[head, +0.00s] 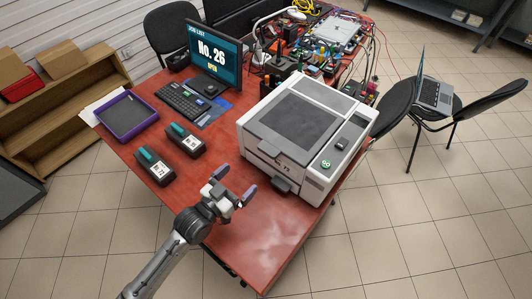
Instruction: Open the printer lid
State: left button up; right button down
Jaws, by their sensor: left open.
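The printer (262,150) is a white and grey box on the red table. Its dark grey lid (297,122) lies flat and closed on top. A dark tab (281,185) sticks out low at its front. A panel with a green button (326,164) is at its right front. My left gripper (232,186) is open and empty, to the left of the printer's front and apart from it, above the table. My right gripper is not in view.
The table (262,240) is bare in front of the printer. Two dark devices with teal tops (184,140) (154,166), a purple tray (128,117), a keyboard (184,103) and a monitor (213,58) stand left. Cluttered electronics (325,45) lie behind. A chair (395,105) is at right.

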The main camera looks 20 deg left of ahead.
aim_at(265, 153)
pick_arm(q)
jog(key=b+x, duration=0.1)
jog(key=x, duration=1.1)
jog(key=shift+w+d, duration=0.1)
jog(key=shift+c, duration=0.5)
